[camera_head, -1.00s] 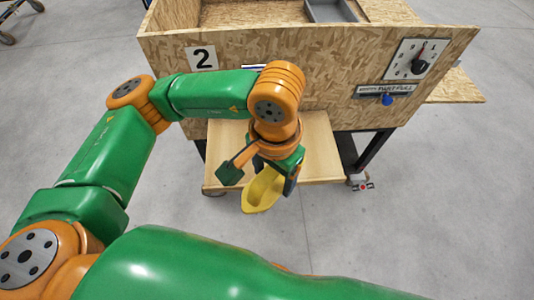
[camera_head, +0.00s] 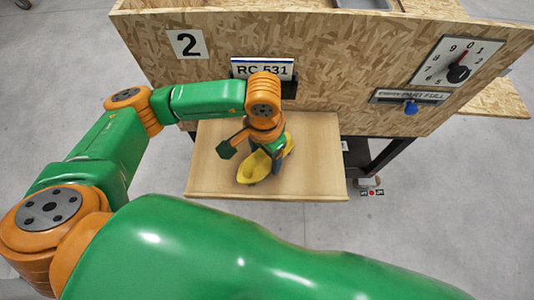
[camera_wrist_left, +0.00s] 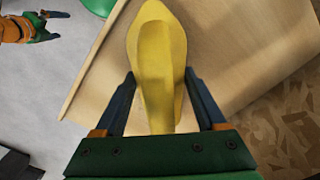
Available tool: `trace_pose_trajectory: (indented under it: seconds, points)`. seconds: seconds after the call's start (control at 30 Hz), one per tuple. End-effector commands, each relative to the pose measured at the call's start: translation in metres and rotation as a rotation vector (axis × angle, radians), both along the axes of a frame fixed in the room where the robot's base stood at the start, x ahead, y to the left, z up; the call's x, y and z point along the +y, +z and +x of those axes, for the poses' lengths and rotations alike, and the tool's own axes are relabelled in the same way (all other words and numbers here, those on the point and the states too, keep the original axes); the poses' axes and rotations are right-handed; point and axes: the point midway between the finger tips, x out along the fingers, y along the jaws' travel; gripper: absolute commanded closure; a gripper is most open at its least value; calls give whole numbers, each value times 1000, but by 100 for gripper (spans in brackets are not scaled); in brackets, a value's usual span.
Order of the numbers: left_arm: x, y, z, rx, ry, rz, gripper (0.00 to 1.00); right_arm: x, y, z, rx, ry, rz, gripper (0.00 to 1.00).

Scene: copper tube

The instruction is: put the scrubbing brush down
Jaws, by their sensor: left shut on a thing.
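The yellow scrubbing brush (camera_head: 254,168) is in my left gripper (camera_head: 266,160), over the wooden shelf (camera_head: 320,170) at the front of the workbench. In the left wrist view, the fingers of my left gripper (camera_wrist_left: 160,78) stand on both sides of the yellow brush (camera_wrist_left: 158,45). The brush points away from the gripper, above the pale board (camera_wrist_left: 222,50). I cannot tell whether it touches the board.
The chipboard bench front (camera_head: 350,75) rises behind the shelf, with a "2" label (camera_head: 187,43), an "RC 531" plate (camera_head: 262,68), a dial (camera_head: 458,72) and a blue knob (camera_head: 411,107). The shelf has bare room to the right of the gripper.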

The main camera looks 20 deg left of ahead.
Motion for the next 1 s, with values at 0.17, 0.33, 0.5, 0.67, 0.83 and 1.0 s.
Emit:
trace_pose_trajectory:
  seconds: [0.17,0.33,0.5,0.67,0.83,1.0]
  points:
    - [0,-4,0,-1,0,0,89,0,-6,0,-1,0,0,3]
    - [0,-2,0,0,1,0,0,0,-4,1,-2,0,-1,3]
    - [0,-1,0,0,1,0,0,-1,-3,2,-3,1,-1,3]
    - [-1,13,1,-4,1,-2,0,-1,-2,2,-5,1,-2,3]
    - [0,58,2,-8,1,-1,0,-1,-9,2,-5,1,-2,3]
    - [0,101,1,-5,0,-1,0,-1,-12,2,-5,2,-2,3]
